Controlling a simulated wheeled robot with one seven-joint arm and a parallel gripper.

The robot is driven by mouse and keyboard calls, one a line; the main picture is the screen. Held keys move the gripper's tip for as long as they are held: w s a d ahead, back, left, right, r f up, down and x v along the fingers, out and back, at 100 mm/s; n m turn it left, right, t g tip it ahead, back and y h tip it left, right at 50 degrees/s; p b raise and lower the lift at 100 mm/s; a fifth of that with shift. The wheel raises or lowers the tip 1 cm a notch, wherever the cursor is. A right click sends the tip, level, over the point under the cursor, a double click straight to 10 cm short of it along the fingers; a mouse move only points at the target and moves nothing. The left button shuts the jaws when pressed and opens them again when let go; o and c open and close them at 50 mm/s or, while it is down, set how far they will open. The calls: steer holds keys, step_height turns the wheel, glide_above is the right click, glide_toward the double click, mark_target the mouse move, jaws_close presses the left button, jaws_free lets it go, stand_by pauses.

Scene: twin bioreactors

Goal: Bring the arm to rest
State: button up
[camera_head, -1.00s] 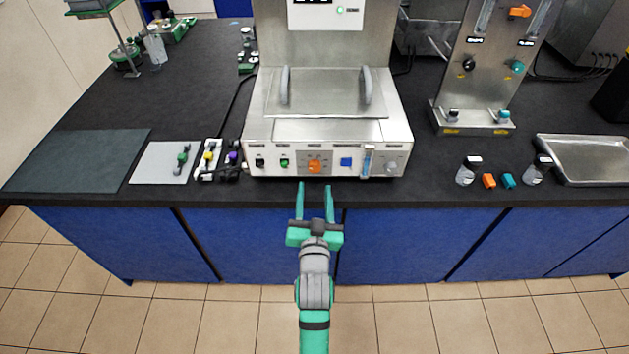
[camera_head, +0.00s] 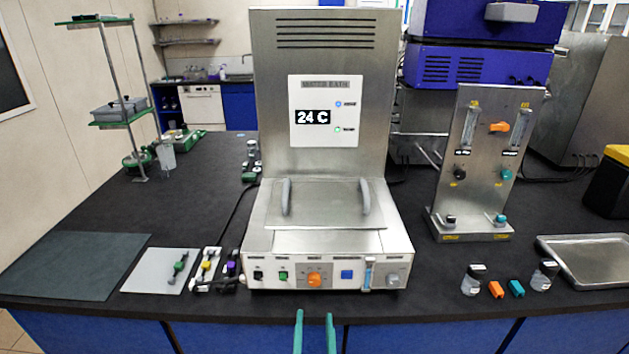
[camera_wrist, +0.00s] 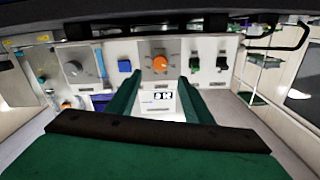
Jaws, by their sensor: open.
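My gripper (camera_head: 315,332) shows at the bottom edge of the head view, in front of the bench's front edge. Its two green fingers are apart with nothing between them. The rest of my arm is below the picture. In the wrist view my gripper (camera_wrist: 161,95) is also open and empty, its fingers pointing toward the control panel (camera_wrist: 200,62) of the water bath. The water bath (camera_head: 320,215) stands on the bench with its lid closed, its display reading 24 C. The orange knob (camera_head: 314,280) is on its front panel.
The black bench (camera_head: 90,315) runs across the view. A metal stand with flow tubes (camera_head: 475,165), small bottles (camera_head: 473,280) and a metal tray (camera_head: 595,262) are at right. A dark mat (camera_head: 70,265) and a white board with small clamps (camera_head: 160,270) are at left.

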steer(key=s+f+n+g, duration=0.1)
steer(key=s+f, duration=0.4)
steer(key=s, duration=0.4)
steer(key=s+f, duration=0.5)
steer(key=s, duration=0.5)
steer(key=s+r+n+g, duration=0.1)
steer(key=s, duration=1.7)
steer(key=shift+r+g, duration=0.3)
